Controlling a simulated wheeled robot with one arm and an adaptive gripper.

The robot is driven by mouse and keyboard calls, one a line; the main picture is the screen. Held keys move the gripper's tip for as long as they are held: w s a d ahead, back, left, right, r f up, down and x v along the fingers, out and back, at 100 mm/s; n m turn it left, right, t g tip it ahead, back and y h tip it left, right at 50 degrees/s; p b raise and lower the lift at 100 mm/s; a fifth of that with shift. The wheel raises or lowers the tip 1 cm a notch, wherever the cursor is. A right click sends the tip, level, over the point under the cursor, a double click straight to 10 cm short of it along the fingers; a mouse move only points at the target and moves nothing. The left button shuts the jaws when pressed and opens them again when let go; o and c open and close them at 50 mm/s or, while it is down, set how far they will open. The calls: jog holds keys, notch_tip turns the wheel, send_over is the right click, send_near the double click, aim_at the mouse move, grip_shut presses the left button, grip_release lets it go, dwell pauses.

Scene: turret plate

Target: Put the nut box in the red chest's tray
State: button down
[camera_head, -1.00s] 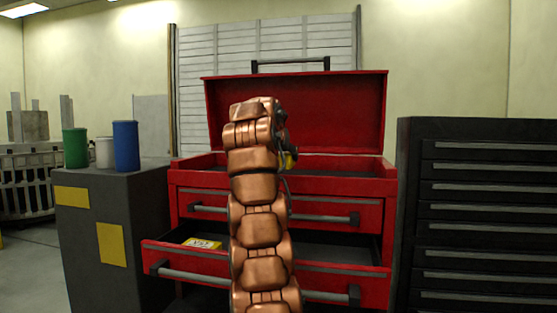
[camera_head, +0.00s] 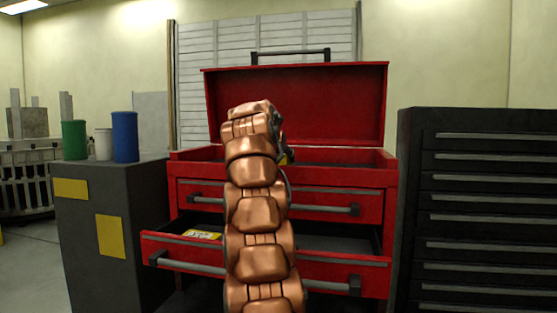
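The red chest (camera_head: 372,201) stands ahead with its lid (camera_head: 345,105) raised and its top tray (camera_head: 380,158) uncovered. My copper arm hides the middle of the chest. My gripper (camera_head: 284,154) is at the arm's far end, over the front of the tray, mostly hidden behind the arm. A small bit of yellow (camera_head: 291,157) shows beside it; I cannot tell whether this is the nut box or whether the fingers hold it. A yellow-labelled flat box (camera_head: 202,235) lies at the left in the open lower drawer.
The lower drawer (camera_head: 340,273) sticks out towards me; the drawer above it (camera_head: 335,197) looks shut. A dark cabinet (camera_head: 480,220) stands close at the right. A grey cabinet (camera_head: 150,225) at the left carries green, white and blue cylinders (camera_head: 125,137).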

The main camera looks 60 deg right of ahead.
jog(key=shift+f, duration=0.25)
jog(key=shift+c, duration=1.1)
grip_release()
jog(key=shift+r, duration=0.2)
jog(key=shift+r, duration=0.15)
jog(key=b+v, duration=0.1)
jog(key=v, duration=1.1)
